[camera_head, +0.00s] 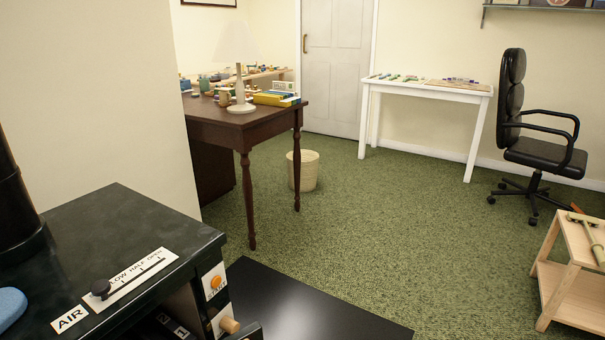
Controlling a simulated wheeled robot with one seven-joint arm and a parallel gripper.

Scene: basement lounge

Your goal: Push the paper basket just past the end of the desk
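The paper basket (307,170) is a cream, round bin standing upright on the green carpet. It is beside the right end of the dark wooden desk (220,124), and the desk's far right leg passes in front of it in the picture. Part of the basket is hidden behind that leg. My gripper is not in the picture, so its place and state do not show.
A dark stove-like unit (115,230) and a black floor plate (300,305) fill the lower left foreground. A white table (425,90), a black office chair (540,150) and a low wooden stand (570,280) are to the right. Open carpet (400,220) lies between.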

